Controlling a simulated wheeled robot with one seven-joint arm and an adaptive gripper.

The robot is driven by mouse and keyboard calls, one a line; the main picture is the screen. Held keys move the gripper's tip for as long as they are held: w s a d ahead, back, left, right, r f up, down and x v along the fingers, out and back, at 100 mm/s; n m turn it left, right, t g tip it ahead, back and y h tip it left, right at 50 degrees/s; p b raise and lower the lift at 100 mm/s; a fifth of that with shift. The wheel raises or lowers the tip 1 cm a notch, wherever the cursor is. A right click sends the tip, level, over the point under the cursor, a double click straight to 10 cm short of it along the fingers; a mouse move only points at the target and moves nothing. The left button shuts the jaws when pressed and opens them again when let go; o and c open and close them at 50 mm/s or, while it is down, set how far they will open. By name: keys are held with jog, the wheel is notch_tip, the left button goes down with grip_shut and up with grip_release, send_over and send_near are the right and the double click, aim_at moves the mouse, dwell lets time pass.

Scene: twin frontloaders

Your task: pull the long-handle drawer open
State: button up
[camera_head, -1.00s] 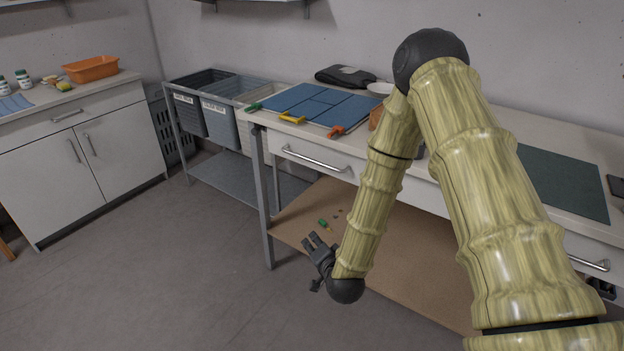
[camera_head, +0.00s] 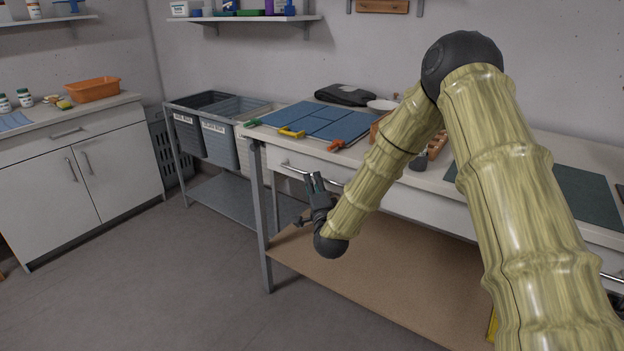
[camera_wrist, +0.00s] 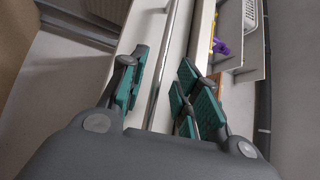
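The long-handle drawer (camera_head: 318,163) is white and sits under the worktop, its front looking flush with the bench. Its long metal bar handle (camera_head: 293,170) shows to the left of my gripper; the part behind my gripper is hidden. My gripper (camera_head: 315,183) is in front of the handle. In the wrist view, the handle (camera_wrist: 160,88) runs lengthwise between the two green-padded fingers of my gripper (camera_wrist: 166,88). The fingers are apart, one on each side of the bar, and open. I cannot tell exactly how deep the bar lies between them.
Blue mats (camera_head: 322,121) and clamps lie on the worktop (camera_head: 290,143) above the drawer. Grey bins (camera_head: 217,133) stand left of the bench. A brown lower shelf (camera_head: 350,285) lies below my gripper. A bench leg (camera_head: 262,220) is close on the left. The floor in front is clear.

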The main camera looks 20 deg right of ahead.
jog(key=shift+w+d+r, duration=0.1)
jog(key=shift+w+r, duration=0.05)
jog(key=shift+w, duration=0.8)
jog(key=shift+w+d+r, duration=0.1)
jog(key=shift+w+r, duration=0.05)
jog(key=shift+w, duration=0.8)
grip_shut()
